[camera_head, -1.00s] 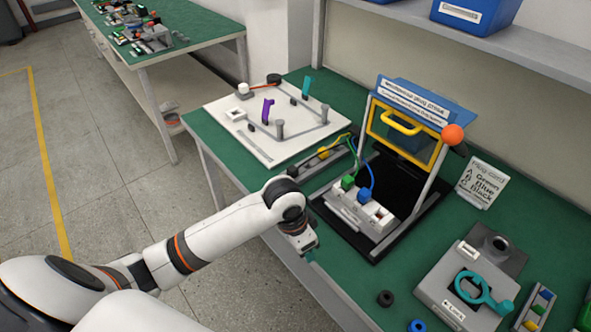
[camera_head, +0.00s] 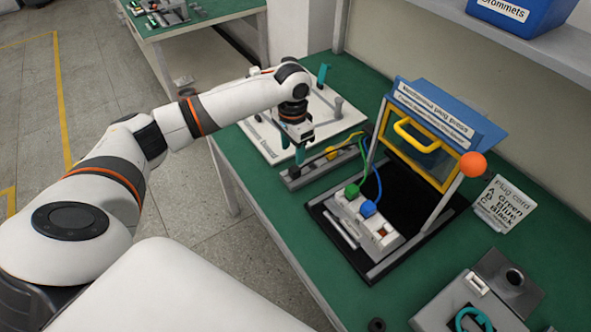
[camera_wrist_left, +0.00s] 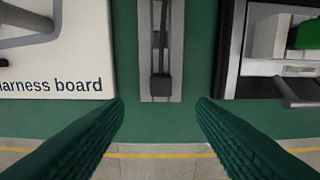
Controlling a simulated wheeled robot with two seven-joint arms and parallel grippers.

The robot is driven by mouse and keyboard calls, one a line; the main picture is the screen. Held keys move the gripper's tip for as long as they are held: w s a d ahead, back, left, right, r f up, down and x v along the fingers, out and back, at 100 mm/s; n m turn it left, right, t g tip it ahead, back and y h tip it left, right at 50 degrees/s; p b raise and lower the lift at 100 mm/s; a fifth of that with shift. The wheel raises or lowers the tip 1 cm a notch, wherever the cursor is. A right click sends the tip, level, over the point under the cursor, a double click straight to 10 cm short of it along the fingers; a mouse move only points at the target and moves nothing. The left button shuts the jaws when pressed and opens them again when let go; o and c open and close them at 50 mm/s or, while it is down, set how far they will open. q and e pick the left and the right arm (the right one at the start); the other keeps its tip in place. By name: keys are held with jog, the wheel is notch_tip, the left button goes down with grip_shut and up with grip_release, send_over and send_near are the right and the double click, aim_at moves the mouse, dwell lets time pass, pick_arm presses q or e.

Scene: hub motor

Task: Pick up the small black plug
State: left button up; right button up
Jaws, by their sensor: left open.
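The small black plug (camera_wrist_left: 161,87) lies at the near end of a narrow grey holder (camera_wrist_left: 147,60), with a dark cable running back from it. In the head view the plug (camera_head: 294,172) is a small dark spot at the left end of the holder (camera_head: 318,168). My left gripper (camera_head: 300,152) is open and empty, pointing down over that end. In the left wrist view its two green ribbed fingers (camera_wrist_left: 160,108) stand apart, one on each side of the plug's line, with the plug just beyond the tips. My right gripper is not in view.
The white harness board (camera_wrist_left: 50,75) is left of the holder. The plug press (camera_head: 436,125), with its yellow-framed guard and a block of green and blue plugs (camera_head: 368,208), stands to the right. A grey fixture (camera_head: 455,295) sits nearer. Bare green tabletop borders the holder.

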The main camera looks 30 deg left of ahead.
aim_at(295, 168)
pick_arm(q)
jog(key=shift+w+f, duration=0.1)
jog(key=shift+f, duration=0.5)
jog(key=shift+w+f, duration=0.1)
jog(key=shift+f, duration=0.55)
notch_tip(295, 168, down, 4)
jog(key=shift+d+r+p, duration=0.15)
jog(key=shift+r+p, duration=0.1)
jog(key=shift+p, duration=0.25)
jog(key=shift+f, duration=0.6)
jog(key=c, duration=1.1)
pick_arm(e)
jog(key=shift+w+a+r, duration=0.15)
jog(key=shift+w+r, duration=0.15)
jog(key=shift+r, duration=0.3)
